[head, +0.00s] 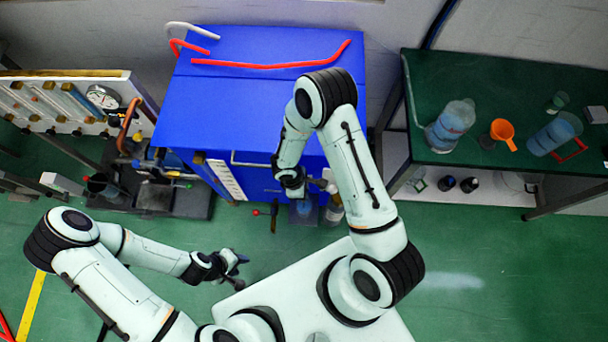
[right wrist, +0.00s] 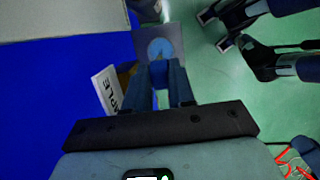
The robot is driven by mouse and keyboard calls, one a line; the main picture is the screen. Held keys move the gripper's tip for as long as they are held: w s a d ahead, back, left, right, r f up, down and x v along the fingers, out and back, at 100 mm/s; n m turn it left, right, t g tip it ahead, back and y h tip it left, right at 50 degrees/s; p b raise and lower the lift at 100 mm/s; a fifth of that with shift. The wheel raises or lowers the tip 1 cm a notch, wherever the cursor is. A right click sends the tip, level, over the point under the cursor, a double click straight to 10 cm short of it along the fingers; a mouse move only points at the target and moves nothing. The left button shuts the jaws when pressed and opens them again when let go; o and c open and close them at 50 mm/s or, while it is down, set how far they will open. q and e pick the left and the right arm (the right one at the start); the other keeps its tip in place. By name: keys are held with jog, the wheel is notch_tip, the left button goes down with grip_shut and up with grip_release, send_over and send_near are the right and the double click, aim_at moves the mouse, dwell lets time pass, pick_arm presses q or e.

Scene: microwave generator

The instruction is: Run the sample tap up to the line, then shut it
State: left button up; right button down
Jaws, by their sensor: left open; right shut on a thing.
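The blue cabinet (head: 265,100) carries a white label reading "…PLE" (right wrist: 107,92) in the right wrist view. My right gripper (head: 293,190) is at the cabinet's front, shut on what appears to be the sample tap; the fingers (right wrist: 168,82) mostly hide it. Just past the fingertips in the right wrist view, a round blue vessel (right wrist: 160,48) stands on a grey plate (right wrist: 175,35). The vessel also shows below the gripper in the head view (head: 304,206). Its line and fill level cannot be made out. My left gripper (head: 241,270) is open and empty, apart from the cabinet.
A red-tipped lever (head: 272,212) sticks out at the cabinet's front, left of the vessel. A pale bottle (head: 335,205) is close on the right. A green bench (head: 480,80) at right holds an orange jug (head: 502,132) and large bottles. Green floor is clear between.

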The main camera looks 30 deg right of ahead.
pick_arm(q)
jog(key=shift+s, duration=0.1)
pick_arm(e)
jog(key=c, duration=1.2)
grip_release()
jog(key=shift+c, duration=0.2)
pick_arm(q)
jog(key=shift+w+r+p, duration=0.65)
jog(key=shift+w+r, duration=0.2)
jog(key=shift+w, duration=0.3)
pick_arm(e)
jog(key=s+d+v, duration=0.1)
jog(key=d+v, duration=0.1)
jog(key=v, duration=0.7)
jog(key=s+d+r+v, duration=0.1)
jog(key=d+v, duration=0.1)
jog(key=v, duration=0.8)
jog(key=shift+r, duration=0.35)
jog(key=shift+s, duration=0.15)
